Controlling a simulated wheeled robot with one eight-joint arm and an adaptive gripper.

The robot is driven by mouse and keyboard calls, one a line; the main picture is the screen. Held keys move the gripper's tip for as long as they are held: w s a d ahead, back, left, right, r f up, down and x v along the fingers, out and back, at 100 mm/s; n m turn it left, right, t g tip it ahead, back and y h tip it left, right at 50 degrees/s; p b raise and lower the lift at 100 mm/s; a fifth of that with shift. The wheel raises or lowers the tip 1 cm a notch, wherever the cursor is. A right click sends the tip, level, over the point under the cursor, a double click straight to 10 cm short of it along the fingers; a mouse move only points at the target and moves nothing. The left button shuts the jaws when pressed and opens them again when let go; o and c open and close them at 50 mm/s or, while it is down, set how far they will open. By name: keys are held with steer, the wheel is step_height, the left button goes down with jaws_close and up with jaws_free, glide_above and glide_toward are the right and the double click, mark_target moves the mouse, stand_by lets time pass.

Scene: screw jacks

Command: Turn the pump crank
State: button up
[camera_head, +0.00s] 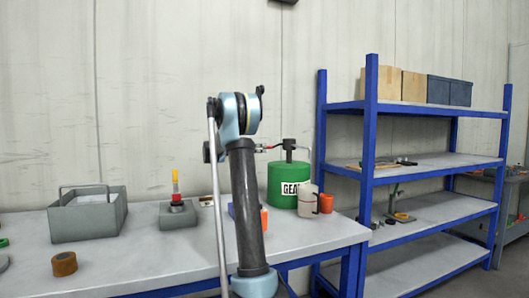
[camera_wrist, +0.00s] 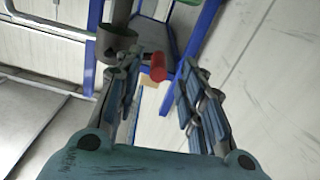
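A green drum (camera_head: 282,184) with a partly visible "GEA" label stands at the right of the bench. A grey pump head (camera_head: 289,147) rises from its top, and a dark crank rod (camera_head: 274,147) reaches left toward my arm. In the wrist view, a red handle (camera_wrist: 158,67) shows between the fingers of my gripper (camera_wrist: 161,64), with a grey cylindrical part (camera_wrist: 116,40) beside it. The fingers are spread, with visible gaps on both sides of the red handle. My arm hides most of the gripper in the head view.
Blue shelving (camera_head: 371,150) stands close on the right. The bench front is mostly clear.

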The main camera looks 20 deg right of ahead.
steer(key=shift+d, duration=1.7)
steer(key=shift+c, duration=0.5)
jaws_close()
